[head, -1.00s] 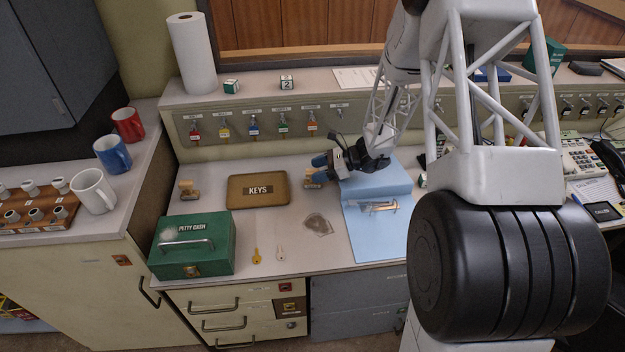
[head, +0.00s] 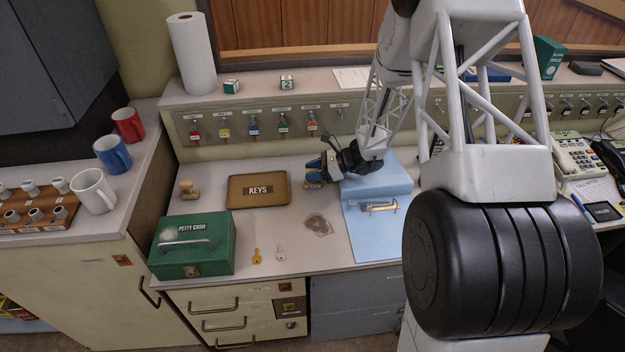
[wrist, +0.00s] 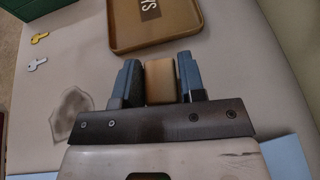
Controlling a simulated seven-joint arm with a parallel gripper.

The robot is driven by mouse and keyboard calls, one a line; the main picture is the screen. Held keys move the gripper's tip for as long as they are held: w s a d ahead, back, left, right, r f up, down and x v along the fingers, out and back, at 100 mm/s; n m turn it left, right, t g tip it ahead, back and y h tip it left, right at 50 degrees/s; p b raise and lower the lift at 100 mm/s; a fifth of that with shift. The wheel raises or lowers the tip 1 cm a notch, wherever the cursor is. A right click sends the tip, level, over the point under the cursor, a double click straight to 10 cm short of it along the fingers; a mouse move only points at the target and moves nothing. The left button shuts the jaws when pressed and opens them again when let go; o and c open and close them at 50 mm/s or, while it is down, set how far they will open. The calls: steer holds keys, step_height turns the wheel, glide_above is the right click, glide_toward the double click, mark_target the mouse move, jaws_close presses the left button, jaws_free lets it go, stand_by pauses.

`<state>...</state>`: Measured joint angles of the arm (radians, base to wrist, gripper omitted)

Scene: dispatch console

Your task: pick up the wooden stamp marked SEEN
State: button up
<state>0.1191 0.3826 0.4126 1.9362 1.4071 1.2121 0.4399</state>
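A wooden stamp (head: 314,184) is on the counter to the right of the key tray, partly hidden by my gripper (head: 322,168). In the wrist view its wooden block (wrist: 160,82) lies between the two blue fingers of my gripper (wrist: 160,84). The fingers flank it closely, and I cannot tell whether they press on it. A second wooden stamp (head: 187,188) stands further left, behind the cash box. No marking is readable on either stamp.
The brown KEYS tray (head: 258,203) lies just left of my gripper. A blue sheet (head: 372,235) with a metal tool lies to the right.

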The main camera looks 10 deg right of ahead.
steer(key=c, duration=0.5)
steer(key=shift+r, duration=0.15)
steer(key=shift+r, duration=1.75)
steer(key=s, duration=0.5)
steer(key=s+d, duration=0.1)
steer(key=s, duration=0.4)
steer(key=s+r, duration=0.1)
steer(key=s, duration=0.5)
steer(key=shift+d+r, duration=0.1)
steer(key=shift+d, duration=0.3)
